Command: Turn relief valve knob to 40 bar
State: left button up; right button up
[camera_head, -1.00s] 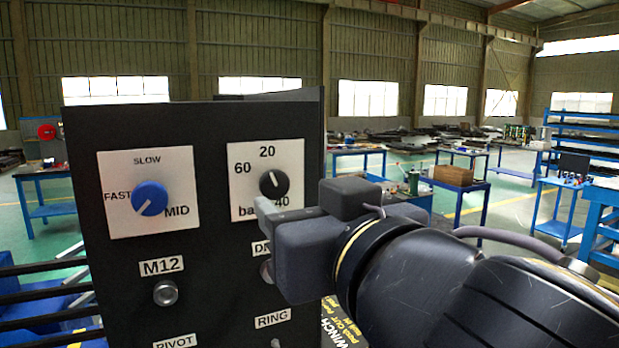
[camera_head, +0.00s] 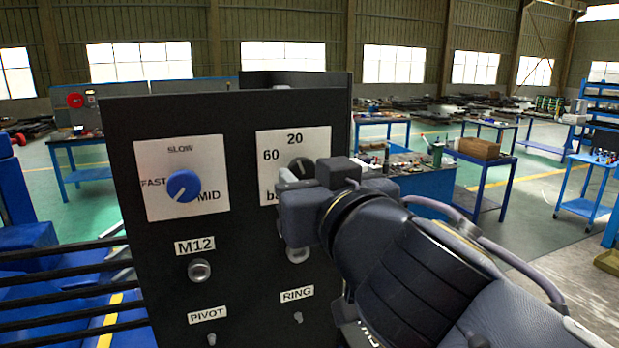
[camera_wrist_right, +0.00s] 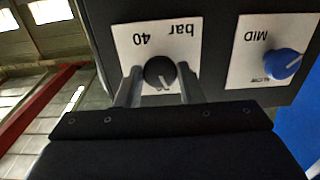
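The relief valve knob (camera_head: 301,167) is black with a white pointer line, on a white plate (camera_head: 266,143) marked 20, 60 and bar on a black panel. In the right wrist view the plate appears upside down, and the knob (camera_wrist_right: 160,73) sits between my two fingers. The 40 mark (camera_wrist_right: 140,39) shows there; in the head view it is hidden behind my gripper. The pointer is turned away from 40, roughly toward the 20 side. My right gripper (camera_wrist_right: 158,84) is open, a finger on each side of the knob with slim gaps. My left gripper is out of view.
A blue knob (camera_head: 184,186) on a SLOW, FAST, MID plate is left of the relief knob. Below are an M12 fitting (camera_head: 199,270) and labels PIVOT and RING. Blue worktables (camera_head: 440,185) stand behind to the right. Black bars run at lower left.

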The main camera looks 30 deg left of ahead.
jog(key=c, duration=0.3)
jog(key=shift+c, duration=0.3)
jog(key=n+b, duration=0.2)
jog(key=n, duration=0.1)
jog(key=shift+w+f, duration=0.1)
jog(key=n+b, duration=0.1)
jog(key=n, duration=1)
jog(key=n+p, duration=0.1)
jog(key=n, duration=0.4)
jog(key=shift+r, duration=0.2)
jog(key=shift+n, duration=0.3)
